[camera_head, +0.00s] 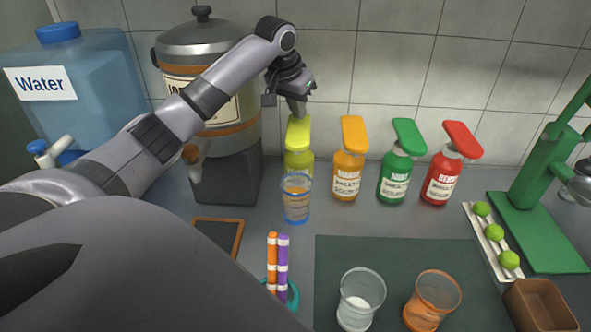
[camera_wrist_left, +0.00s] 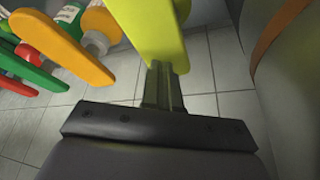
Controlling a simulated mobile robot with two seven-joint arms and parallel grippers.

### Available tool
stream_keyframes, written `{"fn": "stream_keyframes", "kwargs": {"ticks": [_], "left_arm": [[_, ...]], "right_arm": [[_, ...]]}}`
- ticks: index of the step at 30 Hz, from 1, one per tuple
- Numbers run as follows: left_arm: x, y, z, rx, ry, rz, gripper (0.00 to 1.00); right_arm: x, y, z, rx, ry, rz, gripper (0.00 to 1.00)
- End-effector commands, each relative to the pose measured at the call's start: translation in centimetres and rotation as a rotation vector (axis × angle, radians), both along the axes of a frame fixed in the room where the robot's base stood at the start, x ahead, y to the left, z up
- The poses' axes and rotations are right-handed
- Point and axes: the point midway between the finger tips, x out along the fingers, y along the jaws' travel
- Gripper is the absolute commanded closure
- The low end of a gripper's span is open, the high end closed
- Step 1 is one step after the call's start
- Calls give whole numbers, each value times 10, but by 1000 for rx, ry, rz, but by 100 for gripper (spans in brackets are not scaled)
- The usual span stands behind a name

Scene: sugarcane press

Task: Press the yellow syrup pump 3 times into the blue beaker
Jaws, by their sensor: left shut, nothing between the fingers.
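The yellow syrup pump (camera_head: 299,133) is a yellow-green bottle with a flat pump head, at the left end of a row of pumps by the tiled wall. The blue beaker (camera_head: 296,207) is clear with a blue tint and stands upright just in front of it, below the pump head. My left gripper (camera_head: 298,112) is shut and empty, fingers pointing down at the top of the yellow pump head. In the left wrist view the shut fingertips (camera_wrist_left: 166,68) meet the yellow head (camera_wrist_left: 150,30); I cannot tell if they press it. My right gripper is not in view.
Orange (camera_head: 349,165), green (camera_head: 398,165) and red (camera_head: 449,165) pumps stand to the right. A large pot dispenser (camera_head: 229,165) stands close at left, beside a water jug (camera_head: 75,95). Two glasses (camera_head: 361,300) (camera_head: 432,300) stand on a dark mat (camera_head: 345,250) in front.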

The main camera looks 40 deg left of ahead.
Motion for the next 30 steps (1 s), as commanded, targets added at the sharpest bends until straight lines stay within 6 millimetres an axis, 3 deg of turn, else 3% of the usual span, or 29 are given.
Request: {"fn": "stream_keyframes", "kwargs": {"ticks": [11, 30], "left_arm": [[0, 0, 0, 0, -1, 0, 100], [0, 0, -23, -1, 0, 0, 100]], "right_arm": [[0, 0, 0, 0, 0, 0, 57], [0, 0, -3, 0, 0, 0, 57]]}}
